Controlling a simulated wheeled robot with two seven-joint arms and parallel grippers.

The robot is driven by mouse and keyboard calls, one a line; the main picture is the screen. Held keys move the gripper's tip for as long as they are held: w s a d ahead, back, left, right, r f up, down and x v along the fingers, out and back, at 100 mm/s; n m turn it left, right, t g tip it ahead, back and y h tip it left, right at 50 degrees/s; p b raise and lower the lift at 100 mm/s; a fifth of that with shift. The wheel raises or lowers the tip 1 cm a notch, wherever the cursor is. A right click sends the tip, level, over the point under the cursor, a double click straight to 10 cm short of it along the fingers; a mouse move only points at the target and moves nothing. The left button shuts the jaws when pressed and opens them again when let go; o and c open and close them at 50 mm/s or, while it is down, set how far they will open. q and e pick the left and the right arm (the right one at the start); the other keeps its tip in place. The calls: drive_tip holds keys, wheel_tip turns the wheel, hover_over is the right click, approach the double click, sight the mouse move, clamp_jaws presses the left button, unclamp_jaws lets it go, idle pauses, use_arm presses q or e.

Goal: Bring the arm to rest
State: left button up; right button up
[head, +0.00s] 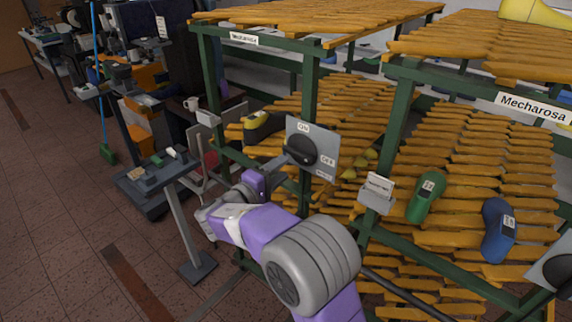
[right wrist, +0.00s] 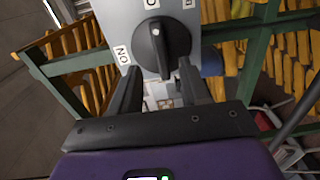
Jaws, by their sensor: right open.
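My right gripper (head: 279,166) is at the end of the purple and white arm, close in front of a grey switch panel (head: 325,140). The panel carries a black rotary knob (head: 301,150) and white labels, including ON and OFF. In the right wrist view my gripper (right wrist: 160,78) is open, its two dark fingers apart. The knob (right wrist: 163,48) is just beyond the fingertips, in line with the gap; I cannot tell if they touch it. A white mark on the knob points up in that view. My left gripper is not in view.
Green racks with yellow slats (head: 480,150) stand behind and right. A grey stand (head: 187,225) is left of the arm. The floor (head: 60,220) further left is clear.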

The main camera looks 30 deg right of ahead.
drive_tip(key=shift+f, duration=0.1)
idle(0.4)
drive_tip(key=s+a+f+n+g+y, duration=0.1)
drive_tip(key=s+f+g+y, duration=0.25)
drive_tip(key=f, duration=1.05)
drive_tip(key=s+a+f+n+g+y, duration=0.15)
drive_tip(key=s+f+y, duration=0.3)
drive_tip(key=f, duration=0.95)
drive_tip(key=s+a+f+m+g+y, duration=0.1)
drive_tip(key=s+a+f+m+y, duration=0.8)
drive_tip(key=s+f, duration=1)
drive_tip(key=a+y, duration=0.3)
drive_tip(key=a, duration=0.3)
drive_tip(key=shift+a+m+y, duration=0.35)
drive_tip(key=shift+a+y, duration=0.05)
drive_tip(key=shift+w, duration=0.1)
